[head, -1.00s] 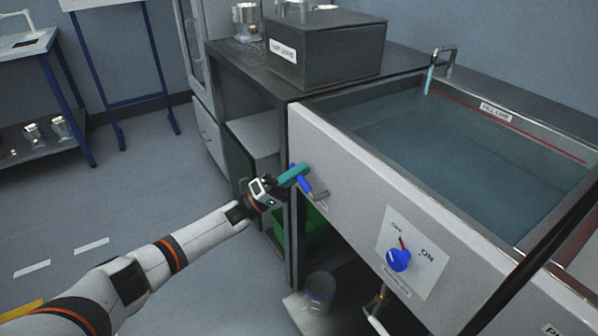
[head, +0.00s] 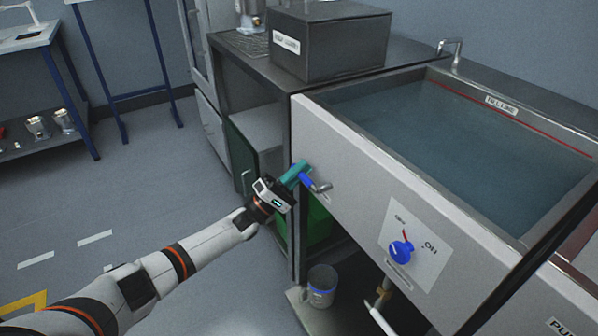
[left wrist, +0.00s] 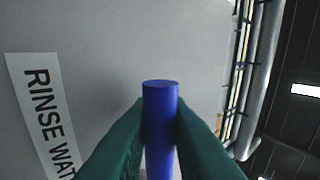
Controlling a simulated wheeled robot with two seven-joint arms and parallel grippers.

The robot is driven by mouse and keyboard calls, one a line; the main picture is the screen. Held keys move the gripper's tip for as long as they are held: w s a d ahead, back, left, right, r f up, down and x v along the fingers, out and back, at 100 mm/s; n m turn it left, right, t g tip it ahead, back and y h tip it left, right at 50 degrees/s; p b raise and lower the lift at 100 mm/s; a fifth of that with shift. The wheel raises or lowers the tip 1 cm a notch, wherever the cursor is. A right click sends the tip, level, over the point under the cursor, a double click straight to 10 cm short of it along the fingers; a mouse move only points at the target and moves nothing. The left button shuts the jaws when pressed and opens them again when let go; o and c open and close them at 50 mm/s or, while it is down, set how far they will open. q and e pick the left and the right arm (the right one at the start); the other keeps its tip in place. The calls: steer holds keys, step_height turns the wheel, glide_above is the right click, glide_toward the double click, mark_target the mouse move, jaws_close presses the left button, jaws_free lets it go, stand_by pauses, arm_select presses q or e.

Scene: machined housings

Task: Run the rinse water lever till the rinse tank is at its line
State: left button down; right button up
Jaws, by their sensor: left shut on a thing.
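The rinse tank (head: 365,144) is a grey steel basin holding bluish water (head: 440,135). A red line (head: 540,127) marked FILL LINE runs along its far inner wall. The water surface lies close to that line; I cannot tell the exact gap. The spout (head: 451,50) at the back shows no stream. The blue rinse water lever (head: 307,181) sits on the front panel at the left. My left gripper (head: 298,174) is shut on it with teal fingers. The left wrist view shows the blue handle (left wrist: 160,125) between the fingers, beside a RINSE WATER label (left wrist: 45,115). My right gripper is out of view.
A blue knob (head: 401,250) with an ON/OFF plate is on the same front panel. A dark labelled box (head: 330,45) stands on the counter behind. The floor at left is clear.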

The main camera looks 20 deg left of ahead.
arm_select(q)
steer(key=shift+f, duration=0.15)
steer(key=c, duration=1.7)
jaws_free()
